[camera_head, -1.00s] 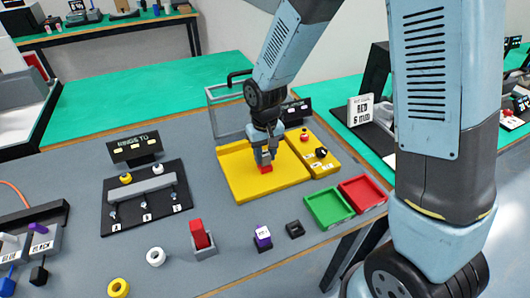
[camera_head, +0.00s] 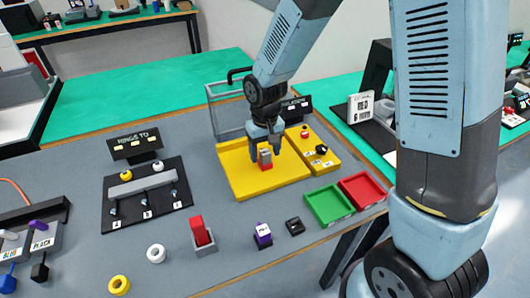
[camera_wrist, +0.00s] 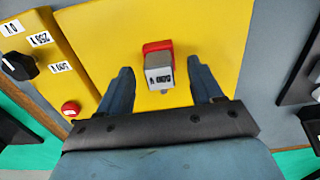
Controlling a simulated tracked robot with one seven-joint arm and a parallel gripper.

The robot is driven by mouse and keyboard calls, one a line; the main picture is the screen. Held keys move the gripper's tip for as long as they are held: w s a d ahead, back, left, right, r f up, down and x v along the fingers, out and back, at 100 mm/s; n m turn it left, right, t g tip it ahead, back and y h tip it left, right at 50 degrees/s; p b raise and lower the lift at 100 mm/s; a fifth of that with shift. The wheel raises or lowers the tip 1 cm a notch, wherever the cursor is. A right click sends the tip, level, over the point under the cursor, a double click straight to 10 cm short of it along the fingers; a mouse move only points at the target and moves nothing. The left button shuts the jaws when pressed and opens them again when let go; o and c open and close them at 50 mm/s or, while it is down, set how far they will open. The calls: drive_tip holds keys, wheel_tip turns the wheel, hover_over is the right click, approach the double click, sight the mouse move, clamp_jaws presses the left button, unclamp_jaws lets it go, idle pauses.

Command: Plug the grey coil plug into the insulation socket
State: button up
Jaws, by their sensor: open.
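The grey coil plug (camera_head: 265,155) stands upright on the red insulation socket (camera_head: 267,168), inside the yellow tray (camera_head: 285,181). In the wrist view the grey plug (camera_wrist: 159,75) shows a dark-lettered label, and red socket (camera_wrist: 158,45) shows along its far edge. The plug looks seated, but its depth in the socket is hidden. My gripper (camera_head: 267,144) is open above it. In the wrist view the fingers of my gripper (camera_wrist: 160,84) stand apart on either side of the plug, with yellow gaps between.
The yellow panel (camera_head: 309,147) right of the tray carries a black knob (camera_wrist: 18,66) and a red button (camera_wrist: 71,109). A clear guard frame (camera_head: 213,116) stands behind. Green (camera_head: 320,207) and red (camera_head: 362,191) trays lie right. A red block (camera_head: 197,227) and several small parts stand in front.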

sight(267, 152)
wheel_tip(267, 152, up, 13)
idle(0.4)
drive_tip(key=s+d+r+m+t, duration=0.2)
drive_tip(key=s+d+r+t, duration=0.15)
drive_tip(key=d+r, duration=0.9)
drive_tip(key=s+d+r+m+t, duration=0.2)
drive_tip(key=s+d+r+m, duration=0.1)
drive_tip(key=s+d, duration=0.8)
drive_tip(key=shift+s+d, duration=0.15)
drive_tip(key=shift+d, duration=1.15)
drive_tip(key=shift+c, duration=0.2)
